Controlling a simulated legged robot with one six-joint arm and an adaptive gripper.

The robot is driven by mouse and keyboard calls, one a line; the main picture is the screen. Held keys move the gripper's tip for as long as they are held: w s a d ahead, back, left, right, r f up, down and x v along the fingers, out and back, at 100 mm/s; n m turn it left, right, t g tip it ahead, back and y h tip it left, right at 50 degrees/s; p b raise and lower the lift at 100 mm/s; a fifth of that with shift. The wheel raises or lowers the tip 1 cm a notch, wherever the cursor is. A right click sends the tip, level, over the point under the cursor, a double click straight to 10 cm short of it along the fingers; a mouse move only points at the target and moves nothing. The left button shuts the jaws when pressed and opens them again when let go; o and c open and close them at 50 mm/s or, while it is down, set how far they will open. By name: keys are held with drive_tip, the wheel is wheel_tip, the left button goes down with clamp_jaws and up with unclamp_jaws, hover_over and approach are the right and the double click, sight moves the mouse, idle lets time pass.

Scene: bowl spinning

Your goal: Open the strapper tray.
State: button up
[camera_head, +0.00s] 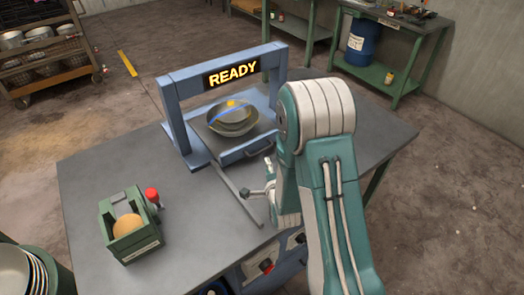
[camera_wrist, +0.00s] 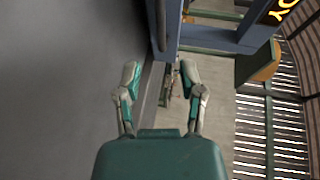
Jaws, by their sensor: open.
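The strapper is a blue arch (camera_head: 173,105) on the table with a lit READY sign (camera_head: 232,73). Its grey tray (camera_head: 204,131) lies under and in front of the arch and bears nested bowls (camera_head: 232,118) with a yellow and blue band. A dark handle (camera_head: 260,153) is on the tray's front edge. My gripper (camera_head: 257,178) is open and empty, just in front of the handle and apart from it, partly hidden by my arm. In the wrist view, my gripper's (camera_wrist: 160,75) two fingers are spread, with a thin dark part between them in the picture that I cannot identify.
A grey rail (camera_head: 237,195) runs from the strapper's base toward the table's front edge. The table top (camera_head: 90,185) is clear at the far left. Stacked plates (camera_head: 22,270) sit at lower left.

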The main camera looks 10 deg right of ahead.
sight(262, 151)
drive_tip(key=w, duration=0.3)
drive_tip(key=w+f, duration=0.1)
drive_tip(key=w, duration=0.5)
drive_tip(key=shift+w+d+f, duration=0.1)
drive_tip(key=shift+w+f, duration=0.2)
drive_tip(key=shift+f, duration=0.1)
clamp_jaws()
